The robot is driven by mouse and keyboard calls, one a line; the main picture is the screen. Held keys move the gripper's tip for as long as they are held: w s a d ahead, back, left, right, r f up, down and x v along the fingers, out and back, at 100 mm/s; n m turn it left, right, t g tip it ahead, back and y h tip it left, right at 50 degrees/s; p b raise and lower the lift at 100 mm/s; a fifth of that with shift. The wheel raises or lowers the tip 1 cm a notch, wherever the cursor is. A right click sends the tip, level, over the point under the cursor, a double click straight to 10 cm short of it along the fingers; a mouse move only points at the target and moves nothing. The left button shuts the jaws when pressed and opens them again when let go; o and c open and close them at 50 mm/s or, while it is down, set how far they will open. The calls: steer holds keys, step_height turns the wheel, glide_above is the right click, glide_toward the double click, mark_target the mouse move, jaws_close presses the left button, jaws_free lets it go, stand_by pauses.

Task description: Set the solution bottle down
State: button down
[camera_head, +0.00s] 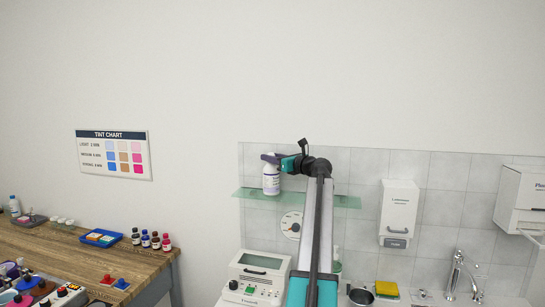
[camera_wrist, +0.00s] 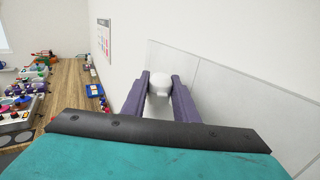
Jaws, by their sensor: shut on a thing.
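The solution bottle (camera_head: 271,182) is white with a printed label and stands upright at the glass shelf (camera_head: 330,201) in the head view. Its base appears at shelf level; I cannot tell whether it touches the glass. My gripper (camera_head: 270,158) is shut on the upper part of the bottle. In the wrist view the white bottle top (camera_wrist: 159,84) sits between the two purple fingers of my gripper (camera_wrist: 160,88). The lower part of the bottle is hidden there.
The shelf is clear to the right behind my arm. A wooden bench (camera_head: 75,255) with small bottles is at left. A tap (camera_head: 458,275) is at right.

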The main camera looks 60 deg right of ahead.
stand_by(0.4)
steer(key=c, duration=1.4)
jaws_free()
steer(key=shift+f, duration=0.1)
steer(key=shift+s, duration=0.15)
steer(key=b+v, duration=0.3)
steer(key=v, duration=0.8)
steer(key=shift+s+a, duration=0.15)
steer(key=shift+s, duration=0.2)
steer(key=shift+s, duration=0.1)
